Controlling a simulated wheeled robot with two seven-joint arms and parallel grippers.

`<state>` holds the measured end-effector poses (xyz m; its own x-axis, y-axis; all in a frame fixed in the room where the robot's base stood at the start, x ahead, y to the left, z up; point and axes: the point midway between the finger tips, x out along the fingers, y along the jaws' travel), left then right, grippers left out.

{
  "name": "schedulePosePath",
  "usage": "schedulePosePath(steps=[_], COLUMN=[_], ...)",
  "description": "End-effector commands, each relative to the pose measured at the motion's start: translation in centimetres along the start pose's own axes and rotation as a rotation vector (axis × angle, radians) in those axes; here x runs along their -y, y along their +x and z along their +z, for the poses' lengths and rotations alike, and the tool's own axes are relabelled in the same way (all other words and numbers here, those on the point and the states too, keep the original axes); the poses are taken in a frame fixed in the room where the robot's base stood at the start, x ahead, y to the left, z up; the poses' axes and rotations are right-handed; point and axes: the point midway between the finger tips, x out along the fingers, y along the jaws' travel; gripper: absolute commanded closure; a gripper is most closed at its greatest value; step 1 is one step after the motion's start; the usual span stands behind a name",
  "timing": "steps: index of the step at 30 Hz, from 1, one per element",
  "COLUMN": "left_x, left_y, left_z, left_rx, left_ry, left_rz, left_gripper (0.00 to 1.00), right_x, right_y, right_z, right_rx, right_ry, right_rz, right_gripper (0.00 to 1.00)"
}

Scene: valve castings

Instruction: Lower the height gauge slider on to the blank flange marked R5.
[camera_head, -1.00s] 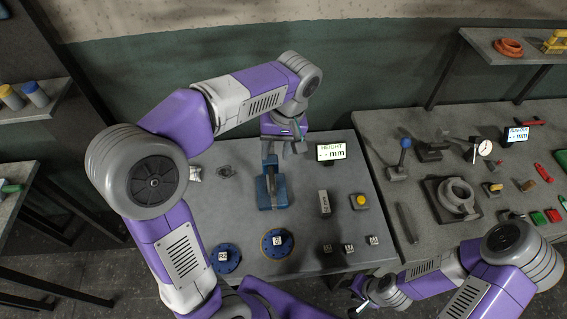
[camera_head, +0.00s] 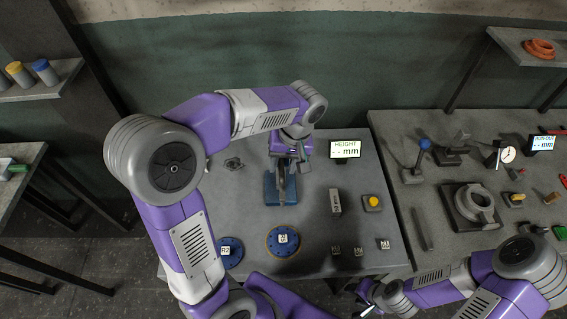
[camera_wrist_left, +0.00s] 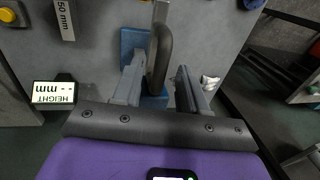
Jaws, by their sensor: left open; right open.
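The height gauge, with its blue base (camera_head: 270,192) and grey upright, stands on the bench in the head view. My left gripper (camera_head: 293,158) is open at the gauge's upper part. In the left wrist view, a grey bent bar of the gauge (camera_wrist_left: 162,50) stands between the parted fingers (camera_wrist_left: 158,88), nearer the left one; contact is unclear. Two blue round flanges lie at the bench front: one at left (camera_head: 232,258) and one with an orange-brown rim (camera_head: 283,252). Their labels are too small to read surely. My right gripper (camera_head: 367,298) is open, low at the bench's front edge.
A HEIGHT display (camera_head: 345,149) reads "-- mm". A grey gauge block (camera_head: 335,202), a yellow-button box (camera_head: 372,203) and several small marked blocks (camera_head: 359,251) are to the right. A second bench (camera_head: 440,235) holds a ring casting (camera_head: 474,204) and tools.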

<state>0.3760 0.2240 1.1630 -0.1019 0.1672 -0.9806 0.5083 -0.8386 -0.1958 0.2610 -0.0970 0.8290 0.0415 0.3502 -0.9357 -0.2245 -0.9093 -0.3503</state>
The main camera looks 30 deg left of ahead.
Motion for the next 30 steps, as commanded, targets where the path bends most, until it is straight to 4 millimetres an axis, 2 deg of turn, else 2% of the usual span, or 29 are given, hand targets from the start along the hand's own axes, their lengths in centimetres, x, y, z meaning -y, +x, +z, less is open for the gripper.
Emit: schedulePosePath(steps=[6, 15, 25, 30], left_x=[0.0, 0.0, 0.0, -0.3], left_y=[0.1, 0.0, 0.1, 1.6], left_z=[0.0, 0.0, 0.0, 0.0], left_rx=[0.000, 0.000, 0.000, 0.000], left_ry=[-0.001, -0.001, -0.001, -0.001], left_rz=[0.000, 0.001, 0.001, 0.001], left_gripper=[0.58, 1.00, 1.00, 1.00], right_x=[0.0, 0.0, 0.0, -0.4], right_y=[0.0, 0.0, 0.1, 1.1], right_z=[0.0, 0.0, 0.0, 0.0], right_rx=[0.000, 0.000, 0.000, 0.000], right_ry=[0.000, 0.000, 0.000, 0.000], right_rz=[0.000, 0.000, 0.000, 0.000], right_gripper=[0.57, 0.57, 0.57, 0.57])
